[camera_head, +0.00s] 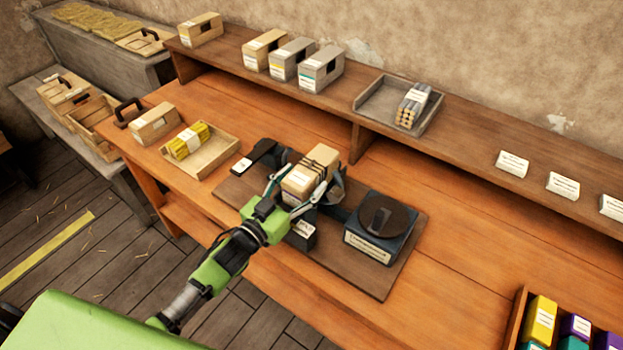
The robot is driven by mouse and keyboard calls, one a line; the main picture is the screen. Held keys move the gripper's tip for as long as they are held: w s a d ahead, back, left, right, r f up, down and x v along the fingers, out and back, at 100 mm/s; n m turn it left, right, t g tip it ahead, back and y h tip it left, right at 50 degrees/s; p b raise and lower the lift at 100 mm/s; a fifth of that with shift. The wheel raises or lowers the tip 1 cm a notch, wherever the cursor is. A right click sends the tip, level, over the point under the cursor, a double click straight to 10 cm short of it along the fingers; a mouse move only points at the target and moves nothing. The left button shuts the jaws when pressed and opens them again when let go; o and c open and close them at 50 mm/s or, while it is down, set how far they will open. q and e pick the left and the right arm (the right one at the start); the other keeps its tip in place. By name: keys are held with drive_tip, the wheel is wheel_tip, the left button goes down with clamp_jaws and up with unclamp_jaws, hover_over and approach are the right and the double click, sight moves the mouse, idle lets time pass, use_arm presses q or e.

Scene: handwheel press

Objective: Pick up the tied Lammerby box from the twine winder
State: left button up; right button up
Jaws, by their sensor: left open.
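A tan box (302,180) with a pale label stands at the twine winder (375,228), which is a dark machine with a round black top on a brown base board. The gripper and the winder's dark parts hide the lower part of the box. My right gripper is not in view.
A wooden tray (222,152) with a yellow bundle and another tan box (153,123) stand to the left. The back shelf (470,150) carries boxes, a grey tray and label cards. A crate (515,318) of coloured packs is at bottom right. The table between is clear.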

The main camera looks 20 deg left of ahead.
use_arm(q)
drive_tip(key=c, duration=1.3)
drive_tip(key=shift+o, duration=0.2)
drive_tip(key=shift+r, duration=0.1)
